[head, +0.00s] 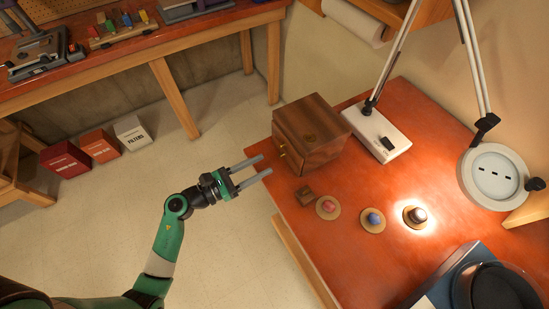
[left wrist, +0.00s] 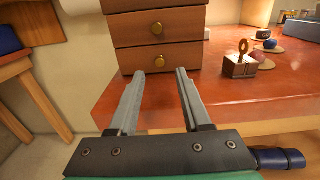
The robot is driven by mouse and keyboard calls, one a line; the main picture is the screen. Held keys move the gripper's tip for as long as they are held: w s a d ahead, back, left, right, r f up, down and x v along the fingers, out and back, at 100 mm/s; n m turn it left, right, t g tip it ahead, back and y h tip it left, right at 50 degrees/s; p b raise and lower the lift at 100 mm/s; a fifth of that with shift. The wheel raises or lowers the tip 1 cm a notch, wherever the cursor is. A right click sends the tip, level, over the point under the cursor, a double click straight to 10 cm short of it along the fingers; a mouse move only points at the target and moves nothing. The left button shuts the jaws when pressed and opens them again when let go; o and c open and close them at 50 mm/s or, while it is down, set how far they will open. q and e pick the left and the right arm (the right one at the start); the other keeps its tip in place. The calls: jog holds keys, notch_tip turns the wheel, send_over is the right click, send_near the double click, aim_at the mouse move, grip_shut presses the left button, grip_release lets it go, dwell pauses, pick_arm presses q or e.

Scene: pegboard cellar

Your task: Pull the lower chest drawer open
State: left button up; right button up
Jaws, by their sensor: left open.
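The small wooden chest (head: 311,135) stands on the red-topped table, its brass knobs on the left-facing front. In the left wrist view, its front fills the top middle, with its upper part cut off. My left gripper (head: 265,166) is open and empty at the table's edge, in front of the chest. In the left wrist view its fingers (left wrist: 160,73) point toward the lower drawer, apart from the knob. My right gripper is not in view.
A lamp base (head: 377,133) stands behind the chest.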

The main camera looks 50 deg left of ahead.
aim_at(274, 164)
pick_arm(q)
jog(key=x, duration=0.5)
jog(key=shift+w, duration=0.1)
grip_shut()
dwell(1.2)
